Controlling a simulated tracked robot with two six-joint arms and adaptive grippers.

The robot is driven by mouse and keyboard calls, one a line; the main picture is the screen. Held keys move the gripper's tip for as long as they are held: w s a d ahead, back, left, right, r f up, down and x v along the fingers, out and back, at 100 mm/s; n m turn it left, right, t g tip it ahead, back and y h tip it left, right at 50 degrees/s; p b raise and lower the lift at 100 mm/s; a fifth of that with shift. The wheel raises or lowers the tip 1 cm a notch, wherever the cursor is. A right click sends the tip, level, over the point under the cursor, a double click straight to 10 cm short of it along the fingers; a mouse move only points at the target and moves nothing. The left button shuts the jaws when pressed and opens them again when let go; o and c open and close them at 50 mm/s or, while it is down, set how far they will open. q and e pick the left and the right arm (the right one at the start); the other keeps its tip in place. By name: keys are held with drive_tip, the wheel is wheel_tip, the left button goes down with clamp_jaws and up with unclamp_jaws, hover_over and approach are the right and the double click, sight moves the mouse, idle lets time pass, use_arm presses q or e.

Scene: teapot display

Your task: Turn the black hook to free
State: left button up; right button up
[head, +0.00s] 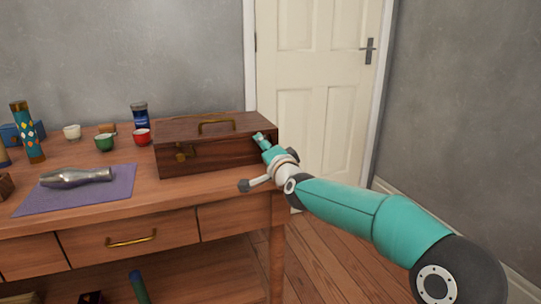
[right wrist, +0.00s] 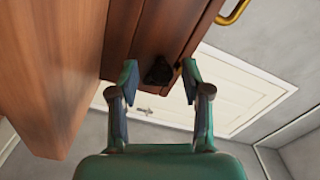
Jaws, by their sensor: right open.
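The wooden box (head: 215,147) stands closed at the right end of the table, with a brass handle on its lid and a brass latch on its front. In the right wrist view, the black hook (right wrist: 158,71) is a small dark piece on the box's end face (right wrist: 150,30). My right gripper (right wrist: 160,72) is open, with the hook appearing between its fingertips; I cannot tell whether they touch it. In the head view my right gripper (head: 261,139) is at the box's right end, and the hook cannot be made out. My left gripper is not in view.
The wooden table (head: 110,213) holds a purple mat (head: 110,195) with a metal vase (head: 75,177), several small cups and a patterned cylinder (head: 27,132) at the left. A white door (head: 320,90) stands behind. The floor right of the table is clear.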

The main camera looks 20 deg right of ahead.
drive_tip(key=s, duration=1.1)
drive_tip(key=shift+s+d, duration=0.25)
drive_tip(key=shift+s, duration=0.15)
